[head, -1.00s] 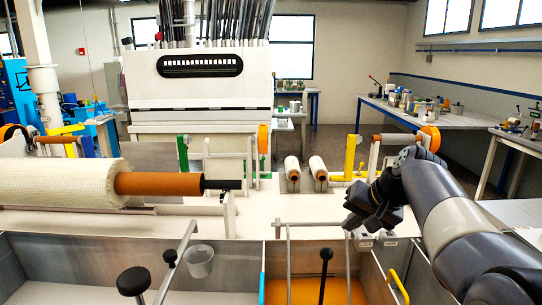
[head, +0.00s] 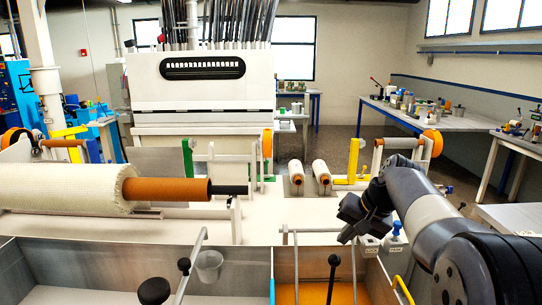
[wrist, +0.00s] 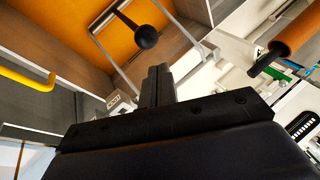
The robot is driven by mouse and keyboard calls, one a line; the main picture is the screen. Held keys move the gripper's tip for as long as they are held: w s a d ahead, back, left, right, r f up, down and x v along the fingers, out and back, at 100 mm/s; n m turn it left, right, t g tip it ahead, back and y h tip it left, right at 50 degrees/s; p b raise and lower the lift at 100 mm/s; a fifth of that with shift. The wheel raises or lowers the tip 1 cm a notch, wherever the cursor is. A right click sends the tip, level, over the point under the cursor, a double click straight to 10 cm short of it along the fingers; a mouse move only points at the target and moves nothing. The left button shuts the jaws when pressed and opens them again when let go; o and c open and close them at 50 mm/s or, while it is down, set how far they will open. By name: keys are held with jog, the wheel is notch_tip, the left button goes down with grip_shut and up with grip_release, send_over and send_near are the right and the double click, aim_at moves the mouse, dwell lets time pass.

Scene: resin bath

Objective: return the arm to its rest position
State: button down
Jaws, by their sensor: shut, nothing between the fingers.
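My arm reaches in from the lower right of the head view and bends at a dark joint over the right part of the white machine.
The orange resin bath (head: 312,294) with a black-knobbed lever (head: 334,260) lies below and left of my gripper. A yellow handle (head: 403,291) is close to the arm.

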jog(key=d+r+t+b, duration=0.1)
jog(key=d+r+b, duration=0.2)
jog(key=r, duration=0.7)
jog(key=shift+s+d+n, duration=0.3)
jog(key=shift+s+d, duration=0.1)
jog(key=shift+d, duration=0.2)
jog(key=shift+a, duration=0.1)
